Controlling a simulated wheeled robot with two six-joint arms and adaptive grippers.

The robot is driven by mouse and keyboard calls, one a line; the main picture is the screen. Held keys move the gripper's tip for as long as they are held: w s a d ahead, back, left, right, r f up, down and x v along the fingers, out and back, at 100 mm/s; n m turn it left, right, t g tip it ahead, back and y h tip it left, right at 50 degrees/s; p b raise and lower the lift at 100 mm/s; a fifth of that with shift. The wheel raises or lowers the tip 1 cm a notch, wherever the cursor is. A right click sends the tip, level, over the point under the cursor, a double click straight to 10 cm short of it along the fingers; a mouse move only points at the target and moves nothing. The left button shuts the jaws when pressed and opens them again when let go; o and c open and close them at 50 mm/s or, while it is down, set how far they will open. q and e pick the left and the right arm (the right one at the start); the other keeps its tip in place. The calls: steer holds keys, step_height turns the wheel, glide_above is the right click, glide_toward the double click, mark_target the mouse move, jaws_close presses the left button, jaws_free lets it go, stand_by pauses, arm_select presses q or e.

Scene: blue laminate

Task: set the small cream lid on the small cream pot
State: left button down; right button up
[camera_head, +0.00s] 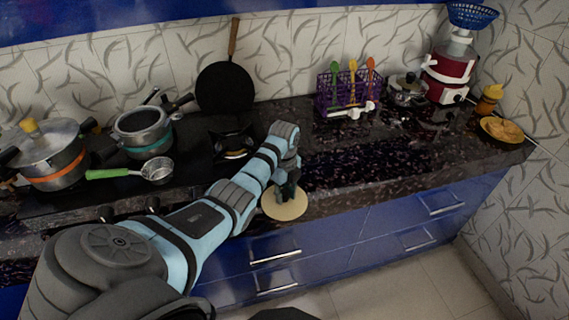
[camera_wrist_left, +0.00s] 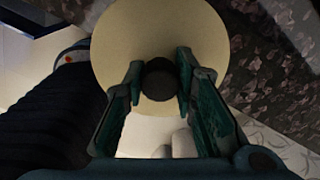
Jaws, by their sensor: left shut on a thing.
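The small cream lid (camera_head: 284,211) is a flat round disc at the counter's front edge in the head view. In the left wrist view the lid (camera_wrist_left: 160,30) fills the upper middle, and its dark round knob (camera_wrist_left: 159,79) sits between the fingers. My left gripper (camera_head: 288,191) is shut on the knob and holds the lid from above. The same gripper (camera_wrist_left: 160,82) shows its two green fingers on either side of the knob. I cannot make out the small cream pot in either view. My right gripper is not in view.
Left of my arm stand a lidded pot (camera_head: 55,160), an open pot (camera_head: 143,130) and a green-handled ladle (camera_head: 155,171). A black pan (camera_head: 225,88) leans on the wall. A purple utensil basket (camera_head: 345,92) and a red blender (camera_head: 449,75) stand behind.

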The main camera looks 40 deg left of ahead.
arm_select(q)
step_height(320, 180, up, 3)
steer(key=shift+f+p, duration=0.1)
steer(key=shift+p, duration=1)
steer(key=shift+r+p, duration=0.7)
steer(key=shift+r, duration=0.55)
steer(key=shift+f, duration=0.1)
